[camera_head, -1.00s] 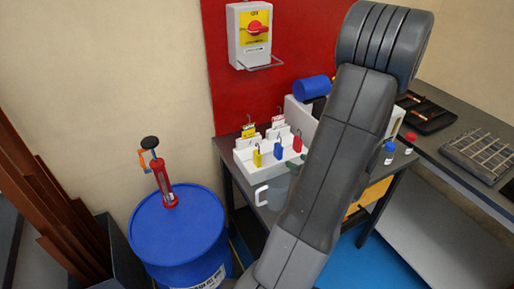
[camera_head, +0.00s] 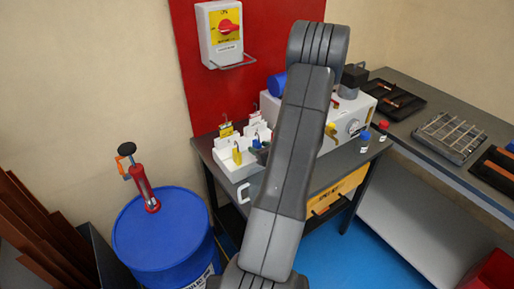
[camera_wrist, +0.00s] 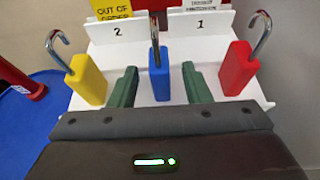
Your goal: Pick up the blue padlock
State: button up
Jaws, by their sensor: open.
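The blue padlock (camera_wrist: 159,72) stands upright in the white holder (camera_wrist: 125,55), its metal shackle pointing up, in the middle of the wrist view. My gripper (camera_wrist: 157,82) is open, with one green finger on each side of the blue padlock and visible gaps between. A yellow padlock (camera_wrist: 87,80) stands to the left and a red padlock (camera_wrist: 237,70) to the right.
Tags numbered 2 (camera_wrist: 117,30) and 1 (camera_wrist: 200,22) stand behind the padlocks. A blue drum (camera_head: 160,235) with a red hand pump (camera_head: 143,185) is left of the table.

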jog(key=shift+x, duration=1.15)
grip_shut()
jog(key=shift+r, duration=0.1)
